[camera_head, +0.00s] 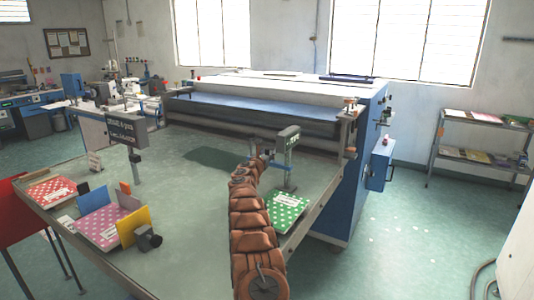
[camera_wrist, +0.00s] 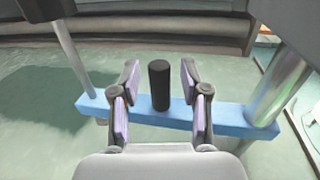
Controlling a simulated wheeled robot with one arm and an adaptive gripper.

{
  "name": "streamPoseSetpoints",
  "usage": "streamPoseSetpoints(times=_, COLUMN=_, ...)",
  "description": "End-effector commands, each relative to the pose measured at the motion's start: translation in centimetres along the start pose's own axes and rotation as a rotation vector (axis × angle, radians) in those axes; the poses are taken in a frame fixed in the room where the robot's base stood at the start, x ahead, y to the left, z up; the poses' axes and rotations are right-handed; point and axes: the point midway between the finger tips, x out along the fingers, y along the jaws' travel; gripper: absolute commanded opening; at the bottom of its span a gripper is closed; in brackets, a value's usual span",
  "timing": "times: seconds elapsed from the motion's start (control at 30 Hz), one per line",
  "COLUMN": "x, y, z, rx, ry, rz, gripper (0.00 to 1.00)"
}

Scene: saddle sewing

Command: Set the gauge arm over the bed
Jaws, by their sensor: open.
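The gauge arm looks to be the blue bar (camera_wrist: 232,116) crossing the wrist view, with an upright black knob (camera_wrist: 159,88) on it. A metal post (camera_wrist: 278,90) stands at its right end and a thinner rod (camera_wrist: 76,58) at its left. My gripper (camera_wrist: 160,73) is open, one finger on each side of the knob, with gaps visible. The bed, a pale green surface (camera_head: 185,200), lies below the bar.
A grey box on a post (camera_head: 288,136) stands close right of my arm. A green dotted booklet (camera_head: 286,213) lies below it. A long roller machine (camera_head: 255,115) borders the back.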

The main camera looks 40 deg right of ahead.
Motion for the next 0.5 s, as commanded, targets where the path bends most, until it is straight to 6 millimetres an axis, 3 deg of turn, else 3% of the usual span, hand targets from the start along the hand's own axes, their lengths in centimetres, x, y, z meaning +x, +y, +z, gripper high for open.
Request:
streamPoseSetpoints(times=0.2, x=0.00, y=0.00, z=-0.05, rx=0.000, ry=0.000, rz=0.000, gripper=0.45)
streamPoseSetpoints(times=0.5, x=-0.01, y=0.03, z=-0.05, rx=0.000, ry=0.000, rz=0.000, gripper=0.15)
